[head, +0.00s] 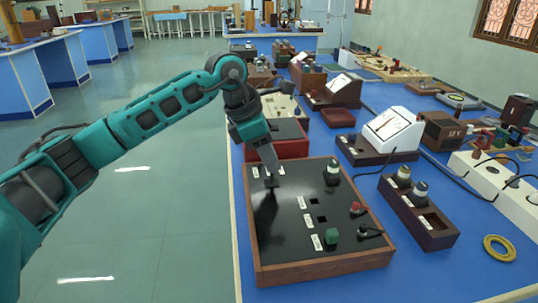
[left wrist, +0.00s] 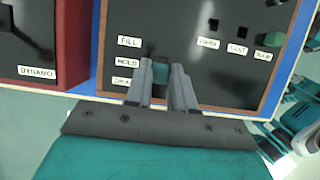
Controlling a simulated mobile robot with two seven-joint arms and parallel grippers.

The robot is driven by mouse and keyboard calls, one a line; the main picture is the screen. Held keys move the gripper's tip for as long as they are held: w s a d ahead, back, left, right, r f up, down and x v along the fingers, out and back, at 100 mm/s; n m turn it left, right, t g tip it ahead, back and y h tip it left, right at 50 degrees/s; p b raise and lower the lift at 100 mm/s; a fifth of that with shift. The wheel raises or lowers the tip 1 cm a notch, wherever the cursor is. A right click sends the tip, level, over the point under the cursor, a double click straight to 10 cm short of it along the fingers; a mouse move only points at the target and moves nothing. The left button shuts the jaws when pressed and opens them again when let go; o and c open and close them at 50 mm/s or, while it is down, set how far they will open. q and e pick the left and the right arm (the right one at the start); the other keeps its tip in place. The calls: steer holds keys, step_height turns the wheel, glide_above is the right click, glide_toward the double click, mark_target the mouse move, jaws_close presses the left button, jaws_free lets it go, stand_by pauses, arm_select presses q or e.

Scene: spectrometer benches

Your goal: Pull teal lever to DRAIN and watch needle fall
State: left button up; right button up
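The teal lever (left wrist: 161,72) stands on a black panel with a wooden frame (head: 316,268). In the left wrist view its knob sits between my left fingertips, beside the HOLD label (left wrist: 127,62) and the DRAIN label (left wrist: 124,82), with FILL (left wrist: 129,41) further up. My left gripper (head: 272,182) reaches down to the panel's left part; it also shows in the left wrist view (left wrist: 162,76). Its fingers appear closed on the knob. The gripper hides the lever in the head view. A white slanted dial meter (head: 393,129) stands behind the panel; its reading is too small to tell. My right gripper is not in view.
A red-sided box (head: 290,149) stands close behind the panel.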

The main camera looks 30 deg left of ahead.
arm_select(q)
jaws_close()
